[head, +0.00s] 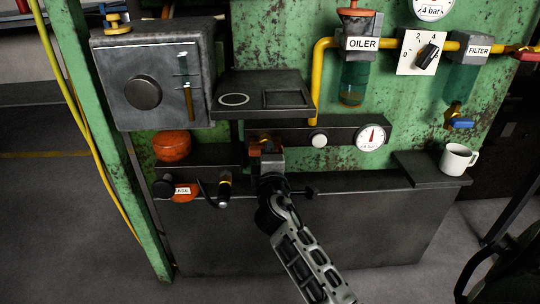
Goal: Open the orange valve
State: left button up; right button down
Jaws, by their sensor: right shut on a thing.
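An orange valve (255,141) sits at the left end of the dark strip on the green machine, below the small dark shelf. My right gripper (267,149) comes up from below and is shut on it. The fingers cover much of the valve, so its exact turn is hard to tell. My left gripper is not in view.
A white knob (318,140) and a round gauge (371,136) sit right of the valve. An orange-red rounded object (172,146) and a red labelled grease item (183,191) are at left. A white mug (458,159) stands on a ledge at right.

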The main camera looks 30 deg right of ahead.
jog(key=shift+a+f, duration=0.1)
jog(key=c, duration=1.3)
grip_release()
